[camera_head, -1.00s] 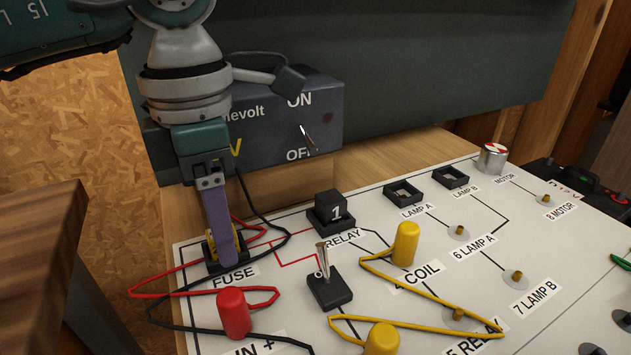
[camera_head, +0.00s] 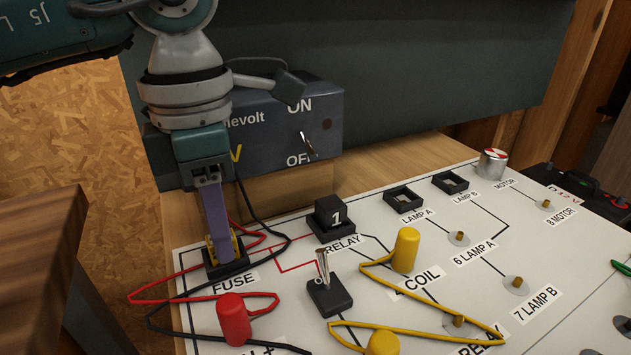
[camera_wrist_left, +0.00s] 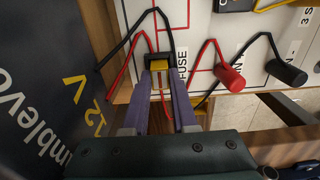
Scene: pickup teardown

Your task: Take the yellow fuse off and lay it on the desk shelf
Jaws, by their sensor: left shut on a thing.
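The yellow fuse (camera_head: 237,243) is at the black fuse holder (camera_head: 227,268) on the white board, beside the FUSE label. My left gripper (camera_head: 222,250) comes down from above and is shut on the fuse, its purple fingers partly hiding it. In the left wrist view the fuse (camera_wrist_left: 160,71) sits between the fingertips, against the dark holder. I cannot tell whether it is fully seated or slightly raised. A light wooden ledge (camera_head: 285,192) runs behind the board; a dark wooden top (camera_head: 35,235) stands at the left. I cannot tell which is the desk shelf. My right gripper is not in view.
A grey power box (camera_head: 270,125) with an ON/OFF switch stands behind the gripper. Red and black leads loop around the fuse holder. A red plug (camera_head: 233,318), the relay block (camera_head: 334,214), a toggle switch (camera_head: 328,290) and yellow plugs (camera_head: 404,250) stand nearby.

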